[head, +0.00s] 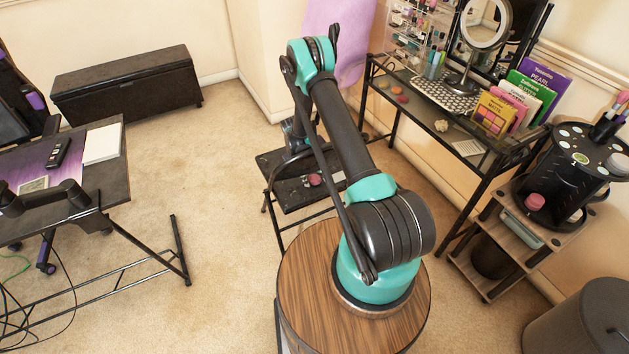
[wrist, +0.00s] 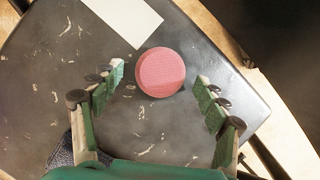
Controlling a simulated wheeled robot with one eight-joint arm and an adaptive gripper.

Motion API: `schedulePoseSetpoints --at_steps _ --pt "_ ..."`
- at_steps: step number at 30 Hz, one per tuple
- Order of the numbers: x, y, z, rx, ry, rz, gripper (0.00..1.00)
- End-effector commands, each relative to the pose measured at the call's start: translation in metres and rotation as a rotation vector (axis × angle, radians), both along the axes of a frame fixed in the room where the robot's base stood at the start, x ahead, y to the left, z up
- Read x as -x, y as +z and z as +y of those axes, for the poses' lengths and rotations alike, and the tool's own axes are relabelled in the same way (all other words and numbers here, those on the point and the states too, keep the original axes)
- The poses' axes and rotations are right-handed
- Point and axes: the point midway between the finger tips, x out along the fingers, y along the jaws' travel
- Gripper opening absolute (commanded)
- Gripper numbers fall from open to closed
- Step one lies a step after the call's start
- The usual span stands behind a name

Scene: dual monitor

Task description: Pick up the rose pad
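The rose pad is a round pink disc (wrist: 160,73) in the wrist view, lying on a dark, scratched seat-like surface (wrist: 60,60). In the head view a small pink round thing (head: 314,180) shows on the dark stool top (head: 282,195), beside my arm. My gripper (wrist: 158,82) is open in the wrist view, with green-padded fingers to the left and right of the pad. There is a gap between the pad and each finger. In the head view my gripper is mostly hidden behind my arm.
A white card (wrist: 125,18) lies on the surface above the pad. In the head view a black vanity table (head: 455,125) with a mirror and palettes stands right of the stool. A dark desk (head: 105,180) is at the left. Carpet between desk and stool is clear.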

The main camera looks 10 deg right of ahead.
Motion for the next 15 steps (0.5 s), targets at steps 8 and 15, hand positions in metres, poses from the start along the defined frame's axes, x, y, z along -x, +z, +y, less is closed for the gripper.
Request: schedulePoseSetpoints --at_steps 8,15 --pt "-0.0001 0.0003 0.0001 0.000 0.000 0.000 0.41" --pt "-0.0001 0.0003 0.0001 0.000 0.000 0.000 0.38"
